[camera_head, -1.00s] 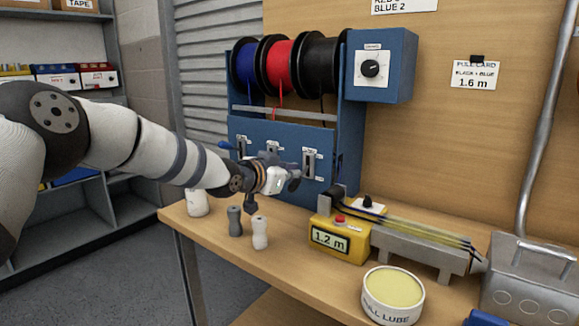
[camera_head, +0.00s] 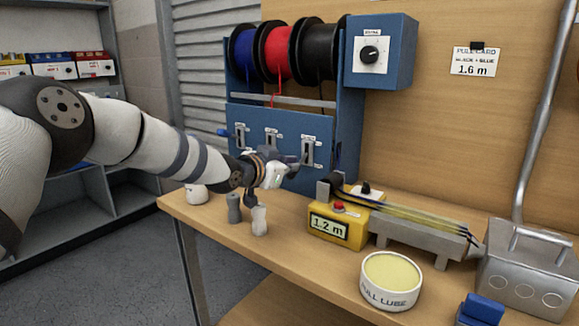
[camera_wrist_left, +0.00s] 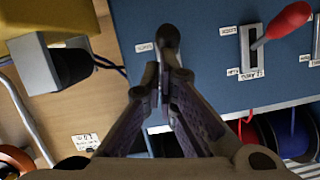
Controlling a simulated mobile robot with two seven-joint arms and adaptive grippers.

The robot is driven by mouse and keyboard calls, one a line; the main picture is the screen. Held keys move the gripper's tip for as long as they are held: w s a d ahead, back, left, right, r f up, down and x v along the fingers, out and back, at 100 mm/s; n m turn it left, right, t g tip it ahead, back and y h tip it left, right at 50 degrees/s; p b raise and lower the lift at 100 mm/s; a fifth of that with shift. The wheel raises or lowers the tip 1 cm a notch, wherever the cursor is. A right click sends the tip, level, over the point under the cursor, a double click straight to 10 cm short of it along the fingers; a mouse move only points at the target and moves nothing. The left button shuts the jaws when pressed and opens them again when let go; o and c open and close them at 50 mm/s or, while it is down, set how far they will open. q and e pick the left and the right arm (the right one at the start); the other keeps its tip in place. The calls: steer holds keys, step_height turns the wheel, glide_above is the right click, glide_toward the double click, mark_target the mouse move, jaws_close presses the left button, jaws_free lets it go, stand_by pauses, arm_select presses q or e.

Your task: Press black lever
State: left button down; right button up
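The blue reel stand has a front panel (camera_head: 289,123) with three lever slots. The black lever (camera_wrist_left: 168,38) has a dark rounded knob and shows in the left wrist view just beyond my fingertips. Its slot is the right one in the head view. My left gripper (camera_head: 296,163) is at the panel beside this slot; in the left wrist view its fingertips (camera_wrist_left: 164,76) are together at the base of the knob. Contact with the lever is unclear, and the fingers cover the lower lever. The red lever (camera_wrist_left: 287,22) stands out beside it. My right gripper is not in view.
A yellow meter (camera_head: 337,227) reading 1.2 m stands on the bench right of the gripper. A card (camera_head: 475,62) reads black + blue, 1.6 m. Blue, red and black reels hang above. Small bottles (camera_head: 259,221) stand below my wrist; a lube tub (camera_head: 391,281) is in front.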

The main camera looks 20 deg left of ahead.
arm_select(q)
step_height(320, 180, up, 5)
steer(key=s+p, duration=0.3)
steer(key=s+a+f+p, duration=0.1)
steer(key=s+a+f, duration=0.1)
steer(key=s, duration=0.6)
steer(key=shift+s+a+f, duration=0.15)
steer(key=shift+a+f, duration=0.2)
steer(key=shift+f, duration=0.4)
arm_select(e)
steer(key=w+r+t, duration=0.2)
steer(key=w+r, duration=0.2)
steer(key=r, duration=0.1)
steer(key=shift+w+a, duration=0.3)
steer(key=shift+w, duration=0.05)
